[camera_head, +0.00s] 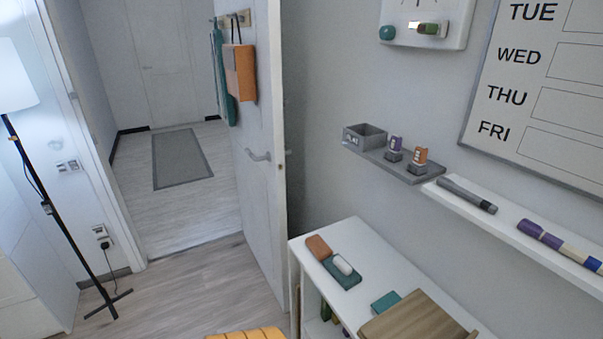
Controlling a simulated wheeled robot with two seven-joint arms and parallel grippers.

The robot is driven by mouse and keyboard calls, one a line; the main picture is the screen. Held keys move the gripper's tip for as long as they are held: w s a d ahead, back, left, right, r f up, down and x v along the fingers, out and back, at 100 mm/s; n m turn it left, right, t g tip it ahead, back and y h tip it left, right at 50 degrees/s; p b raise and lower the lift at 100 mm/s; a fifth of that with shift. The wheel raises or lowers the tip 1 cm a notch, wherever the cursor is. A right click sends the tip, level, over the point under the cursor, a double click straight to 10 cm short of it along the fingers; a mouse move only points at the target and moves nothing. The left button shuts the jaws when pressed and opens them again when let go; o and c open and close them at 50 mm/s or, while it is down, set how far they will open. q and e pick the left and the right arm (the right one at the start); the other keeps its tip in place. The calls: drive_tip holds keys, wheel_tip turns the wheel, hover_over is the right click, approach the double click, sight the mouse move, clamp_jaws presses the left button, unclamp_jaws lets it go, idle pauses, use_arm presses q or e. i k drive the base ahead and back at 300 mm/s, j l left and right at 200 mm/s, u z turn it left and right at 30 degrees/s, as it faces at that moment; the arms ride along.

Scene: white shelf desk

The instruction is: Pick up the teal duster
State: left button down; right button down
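Several teal things are in view, and I cannot tell for sure which is the duster. On the white shelf desk (330,235), a flat teal piece (342,280) lies with a small white rounded object (343,264) on it. It is beside an orange-brown block (317,246). Another flat teal piece (385,301) lies at the left edge of a wooden box or board (420,322). A long teal item (217,65) hangs from the door hooks. Neither my left nor my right gripper shows.
An open door (262,190) stands left of the desk. A floor lamp (55,210) is at the left. An orange-yellow object (247,335) is cut off below.

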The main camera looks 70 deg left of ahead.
sight(345, 275)
drive_tip(key=u, duration=1.8)
